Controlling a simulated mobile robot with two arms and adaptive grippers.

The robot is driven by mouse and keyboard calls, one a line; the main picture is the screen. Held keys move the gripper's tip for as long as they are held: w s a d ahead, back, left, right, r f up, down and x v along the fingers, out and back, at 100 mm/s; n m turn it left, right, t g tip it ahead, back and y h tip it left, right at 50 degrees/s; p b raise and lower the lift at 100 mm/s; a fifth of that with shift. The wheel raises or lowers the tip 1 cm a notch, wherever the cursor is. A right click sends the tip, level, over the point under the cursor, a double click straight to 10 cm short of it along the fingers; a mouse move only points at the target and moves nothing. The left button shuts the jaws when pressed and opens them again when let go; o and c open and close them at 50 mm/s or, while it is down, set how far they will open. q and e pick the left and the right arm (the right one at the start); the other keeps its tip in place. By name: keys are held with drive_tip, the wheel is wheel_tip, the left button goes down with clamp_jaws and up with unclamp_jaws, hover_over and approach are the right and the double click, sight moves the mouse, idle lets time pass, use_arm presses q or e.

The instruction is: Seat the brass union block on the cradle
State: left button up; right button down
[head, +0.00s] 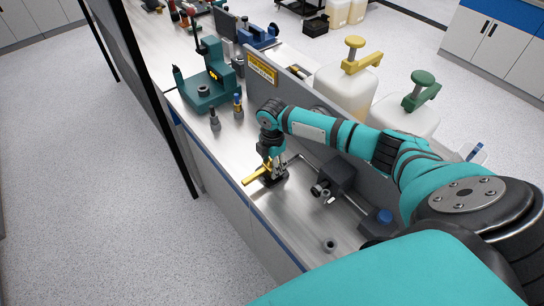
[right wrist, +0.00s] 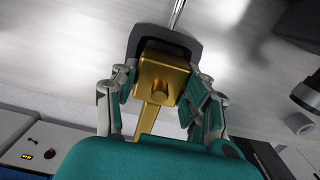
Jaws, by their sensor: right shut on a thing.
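The brass union block (right wrist: 162,72) is a gold-coloured block with a flat bar reaching out from it. My right gripper (right wrist: 160,95) is shut on it, with one finger on each side. In the head view my right gripper (head: 274,167) points down at the bench, and the block's brass bar (head: 254,175) sticks out to the left. A dark cradle (right wrist: 190,43) frames the block's far end, and its dark base shows under the gripper in the head view (head: 277,181). I cannot tell whether the block rests on the cradle or hangs just above it. My left gripper is not in view.
A dark box with a metal fitting (head: 338,177) stands right of the gripper. A grey upright panel (head: 300,100) runs behind the bench, with jugs (head: 345,88) beyond. A teal device (head: 210,85) stands farther up. The front bench edge is close on the left.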

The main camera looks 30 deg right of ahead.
drive_tip(key=shift+f, duration=0.4)
drive_tip(key=shift+f+b, duration=0.4)
drive_tip(key=shift+b, duration=0.1)
drive_tip(key=c, duration=0.6)
unclamp_jaws()
wheel_tip(320, 180, up, 12)
drive_tip(key=shift+r, duration=0.1)
drive_tip(key=shift+s, duration=0.1)
